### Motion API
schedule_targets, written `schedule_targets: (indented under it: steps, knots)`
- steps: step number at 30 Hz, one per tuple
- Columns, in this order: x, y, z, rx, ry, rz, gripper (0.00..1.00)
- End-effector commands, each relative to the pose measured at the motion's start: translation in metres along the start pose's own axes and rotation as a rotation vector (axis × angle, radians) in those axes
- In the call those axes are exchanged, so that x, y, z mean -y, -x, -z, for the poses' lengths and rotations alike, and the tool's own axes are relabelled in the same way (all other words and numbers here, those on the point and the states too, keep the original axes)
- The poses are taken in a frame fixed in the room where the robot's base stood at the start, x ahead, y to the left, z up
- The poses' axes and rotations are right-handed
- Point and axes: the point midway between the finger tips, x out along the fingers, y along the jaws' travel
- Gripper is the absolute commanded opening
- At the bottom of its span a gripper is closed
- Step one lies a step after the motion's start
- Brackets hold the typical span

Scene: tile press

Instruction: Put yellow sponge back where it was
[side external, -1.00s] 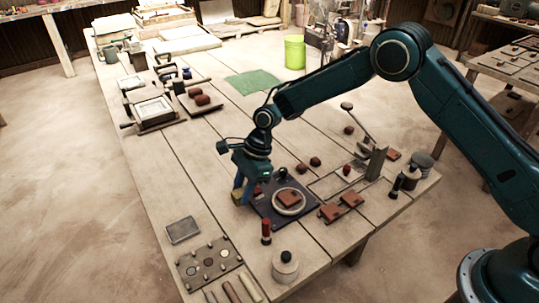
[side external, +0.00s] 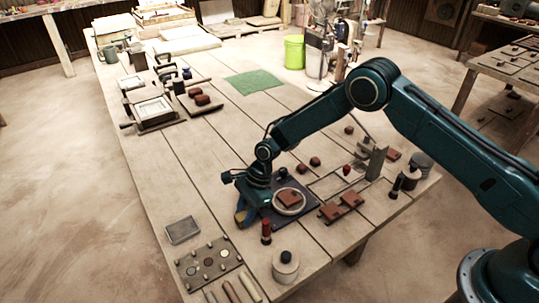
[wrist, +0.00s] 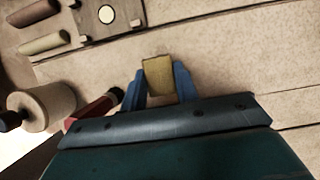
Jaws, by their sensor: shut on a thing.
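The yellow sponge (wrist: 158,78) is between the two blue fingers of my gripper (wrist: 160,84) in the wrist view, and the fingers are shut on it. In the side view my gripper (side external: 243,216) is low over the table, just left of the dark mat (side external: 268,208), with a bit of yellow sponge (side external: 250,217) showing at the fingers. I cannot tell whether the sponge touches the table. A shallow grey metal tray (side external: 182,230) lies empty to the left of the gripper.
A ring with a reddish tile (side external: 289,199) lies on the mat. Bare table lies left of the gripper.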

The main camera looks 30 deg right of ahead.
Motion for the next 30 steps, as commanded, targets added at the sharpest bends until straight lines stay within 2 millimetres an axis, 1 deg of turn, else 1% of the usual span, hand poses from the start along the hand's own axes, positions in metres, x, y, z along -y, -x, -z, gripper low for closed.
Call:
schedule_targets:
  steps: [1, 4, 17, 18, 20, 21, 30]
  knots:
    - [-0.0001, -0.0046, 0.0018, 0.0, 0.0, 0.0, 0.12]
    - [0.0002, -0.0088, 0.0035, 0.0, 0.0, 0.001, 0.12]
    - [0.0003, -0.0119, 0.0047, 0.0, 0.0, 0.001, 0.12]
    - [0.0004, -0.0114, 0.0045, 0.0, 0.0, 0.001, 0.38]
    - [0.0003, -0.0114, 0.0045, 0.0, 0.0, 0.001, 0.5]
    - [0.0003, -0.0113, 0.0045, 0.0, 0.0, 0.001, 0.52]
    - [0.0002, -0.0108, 0.0043, 0.0, 0.0, 0.001, 0.52]
